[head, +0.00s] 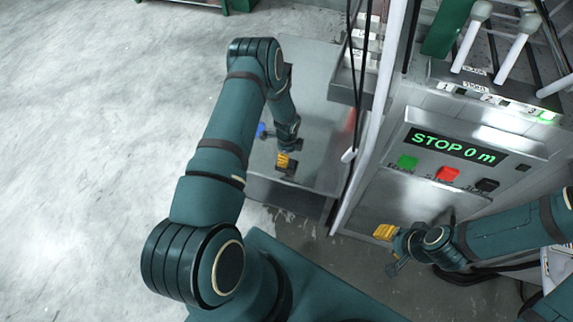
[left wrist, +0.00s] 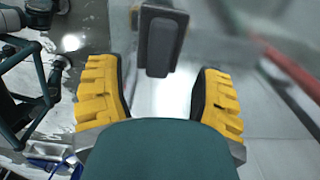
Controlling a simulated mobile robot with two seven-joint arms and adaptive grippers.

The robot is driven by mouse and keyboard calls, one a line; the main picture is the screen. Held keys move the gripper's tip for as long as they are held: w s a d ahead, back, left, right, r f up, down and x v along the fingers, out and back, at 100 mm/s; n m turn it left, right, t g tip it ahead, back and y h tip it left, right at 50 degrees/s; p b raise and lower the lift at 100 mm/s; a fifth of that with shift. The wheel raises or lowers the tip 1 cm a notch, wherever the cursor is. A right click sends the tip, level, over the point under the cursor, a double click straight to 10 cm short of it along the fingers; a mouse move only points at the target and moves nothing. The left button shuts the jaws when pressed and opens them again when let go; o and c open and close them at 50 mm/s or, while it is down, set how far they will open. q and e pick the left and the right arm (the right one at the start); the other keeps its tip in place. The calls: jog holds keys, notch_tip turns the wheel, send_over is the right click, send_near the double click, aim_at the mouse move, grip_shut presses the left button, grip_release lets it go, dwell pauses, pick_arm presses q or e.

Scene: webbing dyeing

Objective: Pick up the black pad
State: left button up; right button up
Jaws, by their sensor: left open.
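A black pad (left wrist: 161,46), a dark block with rounded edges, shows in the left wrist view just beyond the space between my left fingers. It does not appear gripped. My left gripper (left wrist: 158,78) is open, with a yellow finger on each side. In the head view my left gripper (head: 284,161) is low over the grey metal surface (head: 315,100); a dark patch lies by its fingers, and I cannot tell whether it is the pad. My right gripper (head: 388,245) is beside the control panel; its opening is not clear.
The metal control panel (head: 440,195) shows "STOP 0 m" above green (head: 408,162), red (head: 447,174) and black (head: 487,185) buttons. A pale upright post (head: 383,85) and dark cables stand right of my left gripper. Open concrete floor (head: 110,120) lies to the left.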

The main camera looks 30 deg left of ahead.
aim_at(292, 164)
pick_arm(q)
notch_tip(292, 164, down, 6)
jog(key=shift+r+b, duration=0.15)
jog(key=shift+b, duration=0.7)
jog(key=shift+r, duration=0.1)
grip_shut()
